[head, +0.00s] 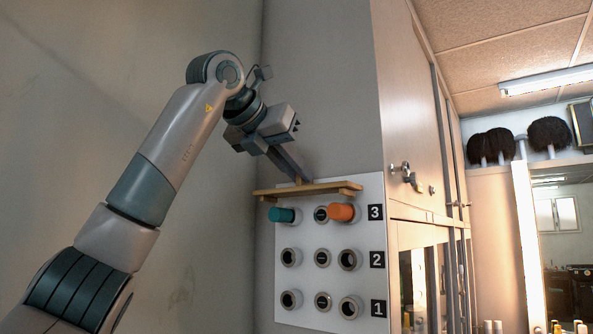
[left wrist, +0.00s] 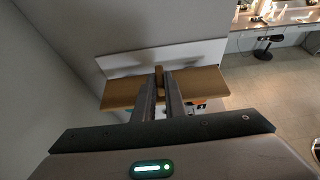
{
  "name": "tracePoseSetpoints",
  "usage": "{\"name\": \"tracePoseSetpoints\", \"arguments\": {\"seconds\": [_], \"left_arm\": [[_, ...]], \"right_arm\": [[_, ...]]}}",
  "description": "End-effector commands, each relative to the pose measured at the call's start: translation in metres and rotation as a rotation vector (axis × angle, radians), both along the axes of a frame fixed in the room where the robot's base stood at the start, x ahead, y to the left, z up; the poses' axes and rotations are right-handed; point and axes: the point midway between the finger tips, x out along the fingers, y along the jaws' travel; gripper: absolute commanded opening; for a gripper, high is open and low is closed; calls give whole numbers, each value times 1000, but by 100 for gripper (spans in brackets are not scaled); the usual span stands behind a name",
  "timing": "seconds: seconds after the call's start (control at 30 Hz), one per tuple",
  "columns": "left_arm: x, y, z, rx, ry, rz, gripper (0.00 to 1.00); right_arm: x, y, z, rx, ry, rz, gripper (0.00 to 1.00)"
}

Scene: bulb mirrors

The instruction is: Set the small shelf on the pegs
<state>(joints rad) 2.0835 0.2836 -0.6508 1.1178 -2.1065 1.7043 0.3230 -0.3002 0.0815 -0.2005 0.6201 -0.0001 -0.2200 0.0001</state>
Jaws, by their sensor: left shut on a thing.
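The small wooden shelf (head: 325,187) is level in front of the white peg board (head: 300,240), above row 3. A teal peg (head: 284,215) and an orange peg (head: 341,212) stick out of the left and right holes of that row. The shelf is over both pegs; I cannot tell whether it touches them. My left gripper (head: 298,178) is shut on the small upright grip on the shelf's top. In the left wrist view the shelf (left wrist: 205,82) spreads to both sides of the fingers (left wrist: 159,90). My right gripper is out of view.
Rows 2 and 1 below hold several empty ringed holes (head: 291,258). A tall cabinet (head: 410,130) with a handle stands just right of the board. A plain wall (head: 90,120) is at left. Wigs (head: 548,133) and a lit mirror (head: 560,220) are farther right.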

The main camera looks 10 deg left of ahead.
Motion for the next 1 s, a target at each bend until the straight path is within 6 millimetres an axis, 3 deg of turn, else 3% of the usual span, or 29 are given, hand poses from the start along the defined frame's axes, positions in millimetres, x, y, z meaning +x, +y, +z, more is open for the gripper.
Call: {"name": "tracePoseSetpoints", "arguments": {"seconds": [1.0], "left_arm": [[0,0,-17,0,-1,0,0]], "right_arm": [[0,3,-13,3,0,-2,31]]}}
